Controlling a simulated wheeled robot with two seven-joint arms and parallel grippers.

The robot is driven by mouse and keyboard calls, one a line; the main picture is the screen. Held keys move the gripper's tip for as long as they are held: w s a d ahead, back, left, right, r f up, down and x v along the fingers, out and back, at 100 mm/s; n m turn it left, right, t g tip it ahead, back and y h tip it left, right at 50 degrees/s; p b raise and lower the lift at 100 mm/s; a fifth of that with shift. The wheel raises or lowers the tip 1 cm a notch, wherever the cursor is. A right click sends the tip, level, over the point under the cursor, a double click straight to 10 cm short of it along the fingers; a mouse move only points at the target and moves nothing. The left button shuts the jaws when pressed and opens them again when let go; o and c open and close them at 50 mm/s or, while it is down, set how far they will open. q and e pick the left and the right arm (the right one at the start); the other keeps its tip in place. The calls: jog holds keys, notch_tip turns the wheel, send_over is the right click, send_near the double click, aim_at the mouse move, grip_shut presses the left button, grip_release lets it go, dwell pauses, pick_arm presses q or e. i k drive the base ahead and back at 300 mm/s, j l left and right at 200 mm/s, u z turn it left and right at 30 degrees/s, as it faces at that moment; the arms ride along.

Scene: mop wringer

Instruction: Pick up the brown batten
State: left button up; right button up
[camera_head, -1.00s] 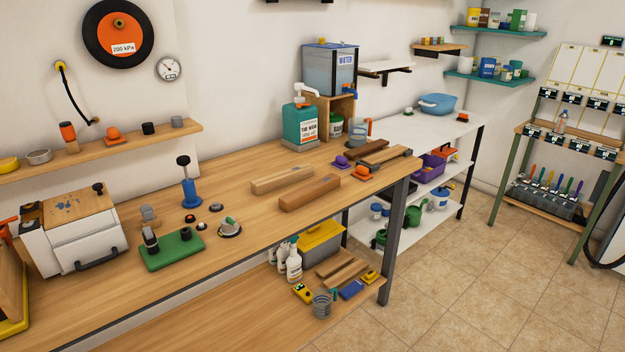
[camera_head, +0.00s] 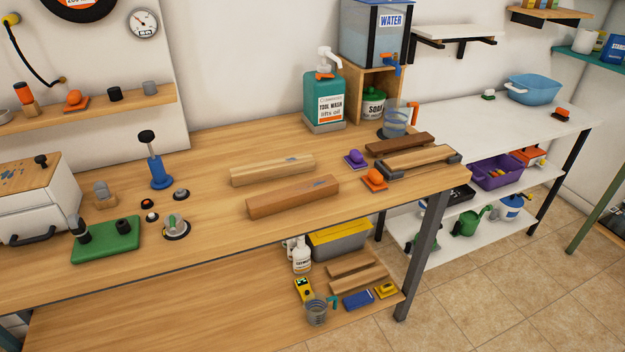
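A long reddish-brown batten (camera_head: 292,197) lies flat near the front of the wooden workbench, right of the middle. A paler, light-wood batten (camera_head: 272,171) lies just behind it, apart from it. A darker brown batten (camera_head: 400,144) lies further right, behind a light-wood piece (camera_head: 420,158) with dark ends. All of them rest on the bench top. Neither of my grippers is in view.
An orange-knobbed block (camera_head: 374,179) and a purple-knobbed block (camera_head: 355,159) sit right of the battens. A tool wash bottle (camera_head: 325,98) stands behind. A green pad (camera_head: 106,240) and a blue-based plunger (camera_head: 158,172) stand left. The bench front before the reddish-brown batten is clear.

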aim_at(260, 206)
jog(key=i+l+u, duration=0.1)
jog(key=l, duration=0.25)
jog(key=i+l+u, duration=0.1)
jog(key=l, duration=0.3)
jog(key=i+l, duration=0.25)
jog(key=l, duration=0.15)
jog(key=u, duration=0.05)
